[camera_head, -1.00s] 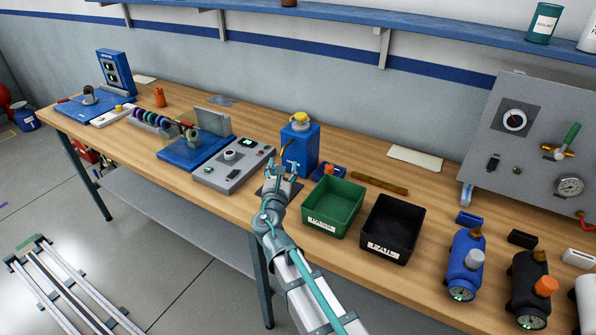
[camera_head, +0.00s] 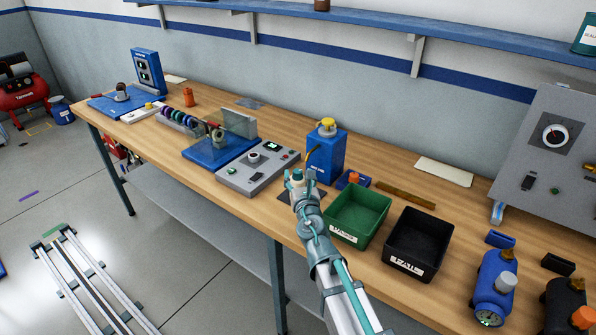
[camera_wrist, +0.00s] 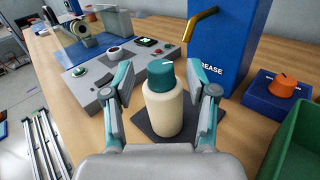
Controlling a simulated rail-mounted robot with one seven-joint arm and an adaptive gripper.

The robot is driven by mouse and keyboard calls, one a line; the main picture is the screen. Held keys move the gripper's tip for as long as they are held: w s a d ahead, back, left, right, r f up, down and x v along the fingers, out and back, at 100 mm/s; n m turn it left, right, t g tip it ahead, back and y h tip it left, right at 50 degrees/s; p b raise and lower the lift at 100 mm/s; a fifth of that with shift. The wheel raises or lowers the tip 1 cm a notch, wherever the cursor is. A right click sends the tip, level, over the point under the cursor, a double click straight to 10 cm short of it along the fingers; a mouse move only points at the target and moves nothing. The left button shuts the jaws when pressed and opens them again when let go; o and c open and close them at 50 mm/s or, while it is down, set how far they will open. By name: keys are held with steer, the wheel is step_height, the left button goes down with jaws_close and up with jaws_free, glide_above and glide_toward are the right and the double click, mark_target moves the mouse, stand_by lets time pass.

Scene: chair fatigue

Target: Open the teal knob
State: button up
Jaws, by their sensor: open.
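The teal knob (camera_wrist: 161,74) is a round cap with a white mark, on top of an upright cream bottle (camera_wrist: 164,108). The bottle stands on a dark square mat (camera_wrist: 186,143) on the bench. My gripper (camera_wrist: 165,90) is open, with one finger to the left and one to the right of the knob and bottle. Gaps show on both sides, so neither finger appears to touch. In the head view, my gripper (camera_head: 299,178) is at the mat in front of the blue grease dispenser (camera_head: 326,155), and it largely hides the bottle.
The grease dispenser's brass spout (camera_wrist: 201,22) hangs behind the bottle. A grey control box (camera_head: 257,166) stands to the left. An orange knob on a blue base (camera_head: 352,179), a green bin (camera_head: 358,213) and a black bin (camera_head: 417,243) are to the right.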

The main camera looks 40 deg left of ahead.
steer(key=shift+x, duration=1.4)
steer(key=shift+d, duration=0.1)
jaws_close()
steer(key=t+h+p, duration=0.1)
steer(key=p, duration=0.1)
steer(key=shift+r+m+p, duration=0.35)
steer(key=shift+m+p, duration=0.05)
steer(key=shift+f+m+t+h+p, duration=0.1)
steer(key=shift+m+t+h+p, duration=0.55)
steer(key=shift+p, duration=0.2)
steer(key=shift+f+m+t+h, duration=0.25)
steer(key=shift+m+h, duration=0.1)
steer(key=shift+h, duration=0.2)
jaws_free()
